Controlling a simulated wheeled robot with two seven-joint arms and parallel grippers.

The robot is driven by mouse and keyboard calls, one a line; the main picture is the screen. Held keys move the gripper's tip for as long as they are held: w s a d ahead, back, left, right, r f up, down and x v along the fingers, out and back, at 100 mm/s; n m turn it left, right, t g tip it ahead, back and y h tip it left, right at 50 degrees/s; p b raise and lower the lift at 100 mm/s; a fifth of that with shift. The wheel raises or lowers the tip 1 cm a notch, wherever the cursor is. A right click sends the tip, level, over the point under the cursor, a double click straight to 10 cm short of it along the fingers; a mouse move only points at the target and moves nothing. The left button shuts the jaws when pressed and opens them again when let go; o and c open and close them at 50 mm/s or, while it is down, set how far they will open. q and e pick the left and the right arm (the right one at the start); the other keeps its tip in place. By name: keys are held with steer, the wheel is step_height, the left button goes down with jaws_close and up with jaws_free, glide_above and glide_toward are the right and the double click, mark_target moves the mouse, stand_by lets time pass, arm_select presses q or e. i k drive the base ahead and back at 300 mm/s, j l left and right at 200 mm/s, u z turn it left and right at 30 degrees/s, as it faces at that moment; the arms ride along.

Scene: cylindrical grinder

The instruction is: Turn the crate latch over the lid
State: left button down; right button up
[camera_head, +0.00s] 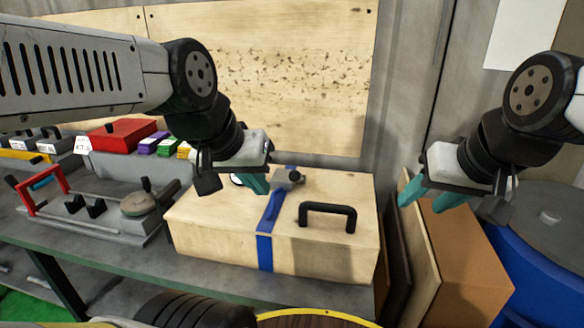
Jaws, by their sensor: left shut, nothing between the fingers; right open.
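A pale wooden crate (210,235) with a flat lid (345,190) stands on the grey bench. A blue strap (266,225) runs over the lid and down the front. A grey metal fitting (289,177), possibly the latch, sits near the lid's back edge by the strap; I cannot tell which way it is turned. A black handle (327,213) is on the lid. My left gripper (257,187), with teal fingers, is shut and empty over the back left of the lid, just left of the fitting; contact cannot be told. My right gripper (424,202) is open, right of the crate.
A grey fixture with a red handle (40,187) stands left of the crate. A red box (122,133) and small coloured boxes are behind it. Boards and a cardboard box (465,260) stand at right, beside a blue barrel (535,280). A wooden panel (290,90) is behind.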

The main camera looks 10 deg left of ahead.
mark_target(162, 198)
steer(key=u, duration=1.45)
steer(key=i+j+u, duration=0.25)
steer(key=i+j, duration=0.15)
